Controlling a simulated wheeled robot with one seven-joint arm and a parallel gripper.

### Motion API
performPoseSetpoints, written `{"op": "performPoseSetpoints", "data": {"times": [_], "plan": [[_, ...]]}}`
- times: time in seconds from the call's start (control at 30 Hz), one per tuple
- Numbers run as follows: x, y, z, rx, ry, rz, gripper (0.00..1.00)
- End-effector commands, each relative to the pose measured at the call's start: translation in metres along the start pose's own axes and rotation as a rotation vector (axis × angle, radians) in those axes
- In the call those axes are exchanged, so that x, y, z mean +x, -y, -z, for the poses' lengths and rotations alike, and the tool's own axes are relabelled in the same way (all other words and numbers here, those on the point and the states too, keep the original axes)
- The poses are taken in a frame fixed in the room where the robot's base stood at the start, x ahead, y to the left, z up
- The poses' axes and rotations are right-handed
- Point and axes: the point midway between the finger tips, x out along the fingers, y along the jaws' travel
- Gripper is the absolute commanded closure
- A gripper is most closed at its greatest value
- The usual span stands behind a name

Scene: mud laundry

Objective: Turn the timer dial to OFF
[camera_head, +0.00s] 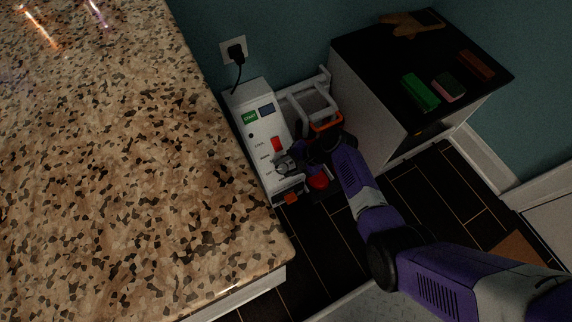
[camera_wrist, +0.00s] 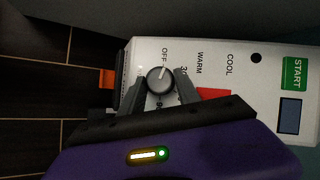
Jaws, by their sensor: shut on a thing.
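The timer dial (camera_wrist: 159,82) is a dark round knob on a white control panel (camera_wrist: 222,78), in the wrist view. Its white pointer line points up and slightly right, toward the OFF label (camera_wrist: 165,56). My gripper (camera_wrist: 160,83) has one finger on each side of the dial and is shut on it. The numbers around the dial are partly covered by the fingers. In the head view my gripper (camera_head: 290,161) is at the near end of the white panel (camera_head: 258,136) and hides the dial.
The panel also carries a green START button (camera_wrist: 294,74), a dark display (camera_wrist: 289,113) and a partly hidden red part (camera_wrist: 214,94). The speckled counter (camera_head: 130,170) is close on the left. A dark-topped cabinet (camera_head: 368,62) stands right, with sponges or brushes on it.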

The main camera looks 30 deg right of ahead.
Motion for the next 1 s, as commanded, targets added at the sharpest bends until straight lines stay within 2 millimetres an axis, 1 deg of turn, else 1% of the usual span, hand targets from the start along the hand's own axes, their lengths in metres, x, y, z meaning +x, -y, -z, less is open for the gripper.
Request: {"op": "performPoseSetpoints", "data": {"times": [0.2, 0.4, 0.67, 1.0], "plan": [[-0.0003, 0.0020, -0.0016, -0.133, -0.004, -0.080, 1.00], [0.0002, 0.0027, -0.0015, -0.214, -0.010, -0.128, 1.00], [0.0012, 0.0019, -0.0018, -0.260, -0.012, -0.156, 1.00], [0.0015, 0.0015, -0.0019, -0.266, -0.012, -0.159, 1.00]]}}
